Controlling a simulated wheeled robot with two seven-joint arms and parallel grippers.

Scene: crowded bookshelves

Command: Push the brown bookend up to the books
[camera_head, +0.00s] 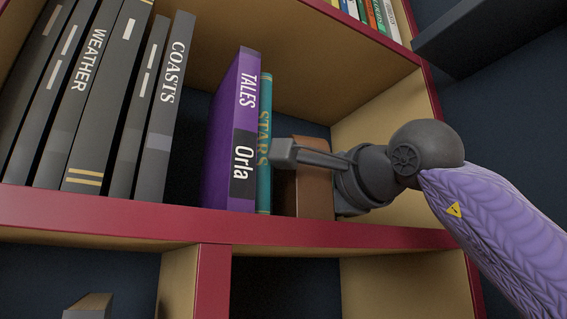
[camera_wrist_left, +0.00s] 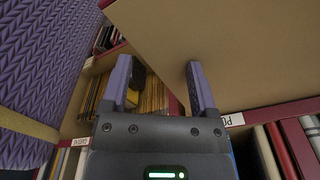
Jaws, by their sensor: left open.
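The brown bookend (camera_head: 315,192) stands upright on the shelf board, to the right of the books. A purple book, TALES (camera_head: 231,130), and a thin teal book, STARS (camera_head: 265,180), stand just left of it. A dark strip lies between the teal book and the bookend's brown face; I cannot tell whether they touch. My right gripper (camera_head: 285,152) reaches in from the right, in front of the bookend's upper part, with its tip near the teal spine. Its finger spread is unclear from this side. My left gripper (camera_wrist_left: 159,78) is open and empty in the left wrist view.
Several dark books, including COASTS (camera_head: 163,110), stand at the left, with a gap before the purple book. The red shelf edge (camera_head: 110,215) runs below. The compartment's right wall (camera_head: 385,105) is beside my right wrist. In the wrist view, a tan panel (camera_wrist_left: 235,50) is close to my left gripper.

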